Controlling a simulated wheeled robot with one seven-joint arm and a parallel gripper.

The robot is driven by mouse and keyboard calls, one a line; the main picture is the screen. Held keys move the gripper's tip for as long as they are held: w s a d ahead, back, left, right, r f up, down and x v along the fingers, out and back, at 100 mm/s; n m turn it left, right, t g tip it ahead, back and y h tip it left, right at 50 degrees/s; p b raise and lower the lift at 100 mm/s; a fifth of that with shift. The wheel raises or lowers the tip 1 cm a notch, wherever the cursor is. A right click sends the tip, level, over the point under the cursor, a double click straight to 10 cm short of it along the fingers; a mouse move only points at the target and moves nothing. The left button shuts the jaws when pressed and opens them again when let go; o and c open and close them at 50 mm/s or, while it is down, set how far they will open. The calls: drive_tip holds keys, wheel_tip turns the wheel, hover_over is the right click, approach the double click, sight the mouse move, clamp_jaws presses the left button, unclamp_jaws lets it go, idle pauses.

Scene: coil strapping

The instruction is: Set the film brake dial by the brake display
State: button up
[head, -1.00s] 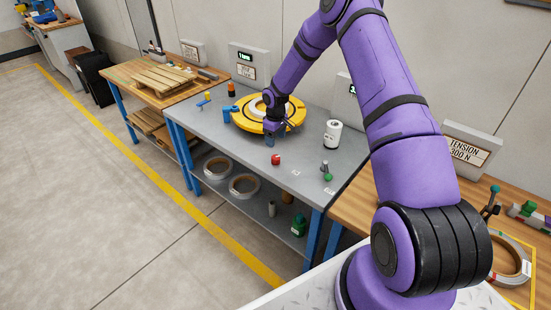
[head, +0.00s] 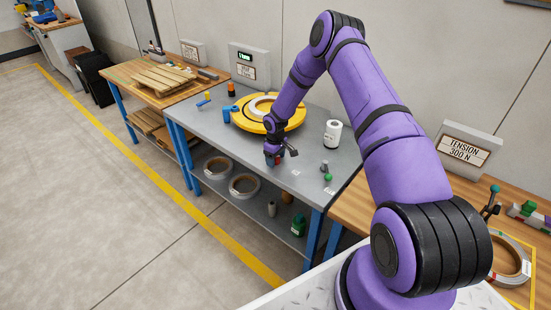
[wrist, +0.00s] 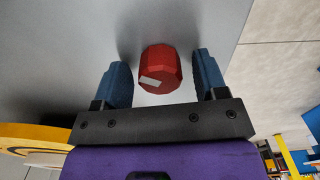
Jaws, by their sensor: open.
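The red dial (wrist: 160,68), a faceted knob with a pale mark on its face, stands on the grey bench near its front edge. In the wrist view it is between the two blue fingers of my gripper (wrist: 162,62), with a gap on each side. In the head view my gripper (head: 273,158) is low over the bench front and mostly hides the dial. The gripper is open and empty. A wall box with a lit green display (head: 245,57) stands behind the bench; its reading is too small to make out. I cannot tell whether it is the brake display.
A yellow turntable (head: 290,118) with a coil sits behind my gripper on the grey bench (head: 225,142). A sign reading "TENSION 300 N" (head: 467,148) is further right.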

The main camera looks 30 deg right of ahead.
drive_tip(key=c, duration=0.9)
drive_tip(key=shift+m, duration=1.4)
drive_tip(key=o, duration=0.9)
drive_tip(key=shift+r, duration=0.1)
wheel_tip(320, 180, up, 11)
drive_tip(key=shift+f, duration=0.2)
